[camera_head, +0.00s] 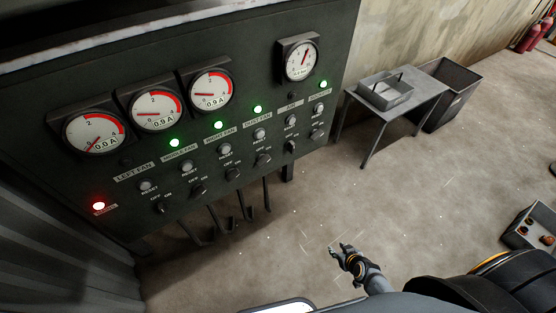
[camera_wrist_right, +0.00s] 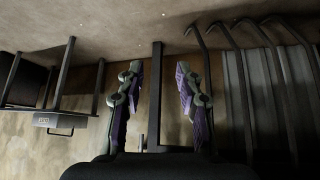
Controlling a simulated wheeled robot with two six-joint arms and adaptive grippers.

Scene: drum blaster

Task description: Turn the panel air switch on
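The dark control panel (camera_head: 235,140) fills the left and middle of the head view. The air switch (camera_head: 291,146) is a small dark knob in its lower row, below the AIR label (camera_head: 291,104) and a round reset button (camera_head: 290,121). The indicator lamp above that label looks dark. My right gripper (camera_head: 338,249) is low in front of the panel, well apart from the switch. In the right wrist view the right gripper (camera_wrist_right: 156,88) has its two fingers spread with nothing held between them. The left gripper is not in view.
Hooked bars (camera_head: 246,200) hang below the panel. A metal table (camera_head: 420,98) with a tray (camera_head: 385,94) and a bin (camera_head: 448,97) stand right. The floor between is clear.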

